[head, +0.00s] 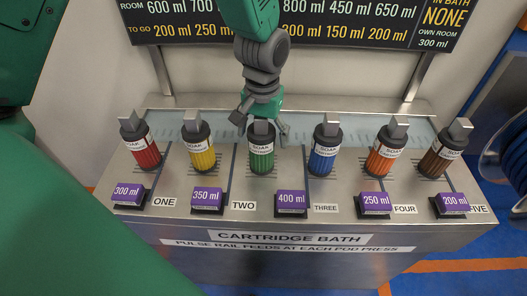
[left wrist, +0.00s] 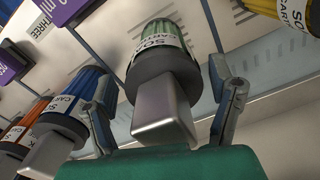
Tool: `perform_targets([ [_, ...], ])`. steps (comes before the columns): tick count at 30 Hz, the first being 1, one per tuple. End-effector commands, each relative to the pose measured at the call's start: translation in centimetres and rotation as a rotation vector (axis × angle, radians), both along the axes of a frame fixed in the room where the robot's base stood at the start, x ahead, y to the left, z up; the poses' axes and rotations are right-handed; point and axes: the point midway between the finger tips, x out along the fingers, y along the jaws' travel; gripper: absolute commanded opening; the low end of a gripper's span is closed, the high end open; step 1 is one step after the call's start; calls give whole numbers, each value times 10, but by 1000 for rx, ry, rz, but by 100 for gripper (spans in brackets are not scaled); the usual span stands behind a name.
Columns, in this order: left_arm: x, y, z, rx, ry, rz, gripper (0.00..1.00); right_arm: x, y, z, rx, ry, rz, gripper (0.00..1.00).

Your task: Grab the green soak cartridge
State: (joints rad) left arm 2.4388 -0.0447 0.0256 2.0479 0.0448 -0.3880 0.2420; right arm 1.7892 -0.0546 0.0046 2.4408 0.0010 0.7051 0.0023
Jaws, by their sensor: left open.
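The green soak cartridge (head: 262,158) stands upright in the bath, in the middle of the row, with a black collar and a grey block on top. My left gripper (head: 262,126) is over its top from behind, open, with one finger on each side. In the left wrist view the green cartridge (left wrist: 155,60) lies between the open fingers (left wrist: 163,105), its grey block pointing toward the palm. Gaps show between the fingers and the collar there, so it is not clamped. My right gripper is not in view.
Yellow (head: 201,155) and blue (head: 324,158) cartridges flank the green one; red (head: 143,152), orange (head: 382,160) and brown (head: 439,162) stand further out. Purple volume labels, such as 400 ml (head: 291,200), line the front. A dark sign (head: 345,20) hangs behind.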

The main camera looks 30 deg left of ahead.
Motion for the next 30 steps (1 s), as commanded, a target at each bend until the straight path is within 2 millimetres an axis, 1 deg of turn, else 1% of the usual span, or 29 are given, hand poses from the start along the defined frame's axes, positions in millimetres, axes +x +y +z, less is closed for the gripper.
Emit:
perform_targets([
  [6, 0, 0, 0, 0, -1, 1, 77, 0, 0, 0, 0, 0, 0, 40],
  [8, 0, 0, 0, 0, -1, 1, 55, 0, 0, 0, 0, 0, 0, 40],
  [9, 0, 0, 0, 0, -1, 1, 41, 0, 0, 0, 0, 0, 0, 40],
  [11, 0, 0, 0, 0, -1, 1, 20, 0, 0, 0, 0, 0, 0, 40],
  [12, 0, 0, 0, 0, 0, 1, 6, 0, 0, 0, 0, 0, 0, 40],
  [13, 0, 0, 0, 0, 0, 1, 0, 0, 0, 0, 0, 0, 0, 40],
  [19, 0, 0, 0, 0, -1, 1, 0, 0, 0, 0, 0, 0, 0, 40],
  [22, 1, 0, 6, 0, -3, 1, 0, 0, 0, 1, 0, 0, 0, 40],
  [26, 1, 0, 27, -1, -6, 1, 0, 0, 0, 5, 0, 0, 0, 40],
  [30, 1, 0, 57, 0, -7, 1, 0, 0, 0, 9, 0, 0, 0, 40],
])
